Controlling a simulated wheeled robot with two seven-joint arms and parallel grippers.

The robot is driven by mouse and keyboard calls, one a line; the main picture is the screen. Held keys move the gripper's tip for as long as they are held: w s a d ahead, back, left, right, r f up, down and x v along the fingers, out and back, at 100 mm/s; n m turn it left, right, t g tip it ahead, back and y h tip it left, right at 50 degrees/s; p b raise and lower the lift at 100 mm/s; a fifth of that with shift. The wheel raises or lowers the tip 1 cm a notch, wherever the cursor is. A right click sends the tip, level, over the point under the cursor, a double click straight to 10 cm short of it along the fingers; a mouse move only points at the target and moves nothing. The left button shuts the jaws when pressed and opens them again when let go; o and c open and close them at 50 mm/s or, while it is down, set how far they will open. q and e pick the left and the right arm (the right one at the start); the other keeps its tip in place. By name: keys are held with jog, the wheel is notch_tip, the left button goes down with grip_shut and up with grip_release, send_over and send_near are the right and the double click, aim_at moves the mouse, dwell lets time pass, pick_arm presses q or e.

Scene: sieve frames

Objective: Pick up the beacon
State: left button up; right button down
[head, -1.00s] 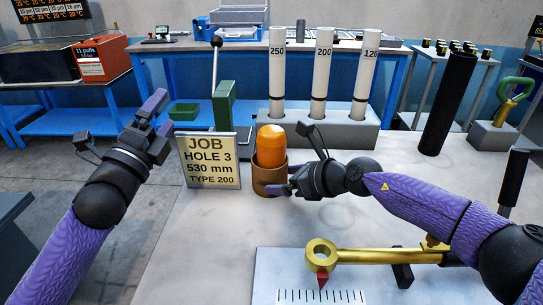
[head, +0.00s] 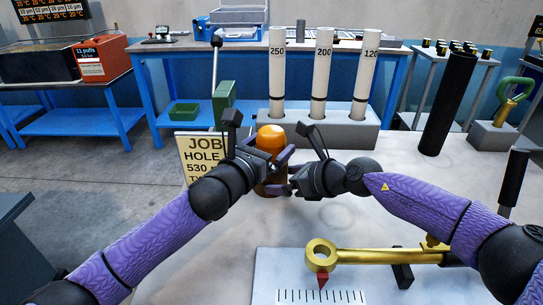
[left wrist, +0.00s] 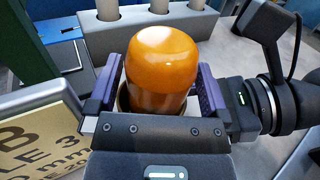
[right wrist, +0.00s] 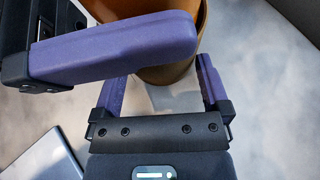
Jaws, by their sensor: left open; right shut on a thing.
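The beacon (head: 270,138) is an orange, dome-topped cylinder standing upright in a brown cup (head: 262,190) on the pale bench. My left gripper (head: 275,163) is open, with its fingers on either side of the beacon. In the left wrist view the beacon (left wrist: 160,65) stands between the two purple fingers, and a bit of the cup's rim shows below it. My right gripper (head: 281,183) is shut on the brown cup from the right, low on its side. In the right wrist view the cup (right wrist: 160,75) is partly hidden by a left gripper finger.
A JOB sign (head: 193,150) stands just left of the cup, partly hidden by my left arm. Behind is a grey block (head: 345,132) with several labelled white tubes. A black tube (head: 447,105) stands at the right. A brass ring-ended tool (head: 370,256) lies in front.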

pick_arm(q)
jog(key=shift+w+d, duration=0.25)
jog(key=shift+w, duration=0.1)
jog(key=c, duration=1.3)
notch_tip(320, 180, up, 10)
jog(key=shift+r, duration=0.1)
pick_arm(e)
grip_release()
